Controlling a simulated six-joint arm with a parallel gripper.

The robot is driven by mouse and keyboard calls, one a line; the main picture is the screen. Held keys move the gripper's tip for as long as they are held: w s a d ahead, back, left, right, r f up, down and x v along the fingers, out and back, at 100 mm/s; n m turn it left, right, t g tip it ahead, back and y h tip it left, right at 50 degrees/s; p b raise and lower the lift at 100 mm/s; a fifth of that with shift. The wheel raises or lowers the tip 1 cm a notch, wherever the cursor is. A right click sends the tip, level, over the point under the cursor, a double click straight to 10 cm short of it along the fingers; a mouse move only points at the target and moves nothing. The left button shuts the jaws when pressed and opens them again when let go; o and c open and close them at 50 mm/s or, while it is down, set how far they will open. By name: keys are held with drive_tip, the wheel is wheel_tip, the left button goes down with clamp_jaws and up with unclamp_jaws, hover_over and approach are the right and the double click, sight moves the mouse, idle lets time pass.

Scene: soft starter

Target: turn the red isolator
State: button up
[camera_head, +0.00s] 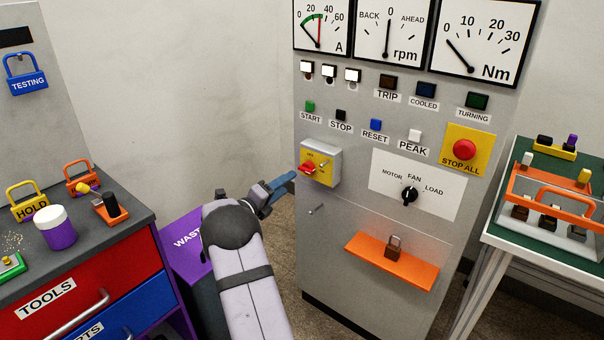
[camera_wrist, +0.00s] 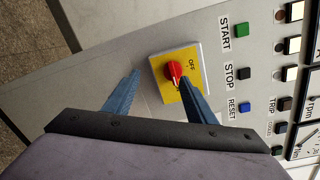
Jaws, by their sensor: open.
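The red isolator (camera_head: 307,168) is a red knob on a yellow plate, mounted on a box on the left side of the grey cabinet front. My gripper (camera_head: 288,182) is just left of the isolator box in the head view. In the wrist view my gripper (camera_wrist: 163,82) has its two blue fingers spread wide. The right finger overlaps the yellow plate close to the knob, and the left finger is over bare panel. Whether a finger touches the knob cannot be told.
START, STOP, RESET and PEAK buttons sit above the isolator. A yellow STOP ALL plate (camera_head: 468,149) and a black selector (camera_head: 410,195) are to the right. A tool cabinet (camera_head: 85,280) stands left.

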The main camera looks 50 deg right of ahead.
sight(304, 171)
drive_tip(key=shift+s+d+r+m+g+h+p, duration=0.15)
drive_tip(key=shift+s+d+r+m, duration=0.3)
drive_tip(key=shift+d, duration=0.75)
drive_tip(key=shift+d+r+m+g+h+p, duration=0.15)
drive_tip(key=shift+d+m, duration=0.45)
drive_tip(key=shift+d, duration=0.65)
drive_tip(key=shift+s+d+r+m+g+h+p, duration=0.1)
drive_tip(key=shift+s+d+r+m+g, duration=0.15)
drive_tip(key=shift+d+m, duration=0.65)
drive_tip(key=shift+d+n, duration=0.3)
drive_tip(key=shift+n, duration=0.05)
drive_tip(key=c, duration=1.1)
drive_tip(key=shift+o, duration=0.3)
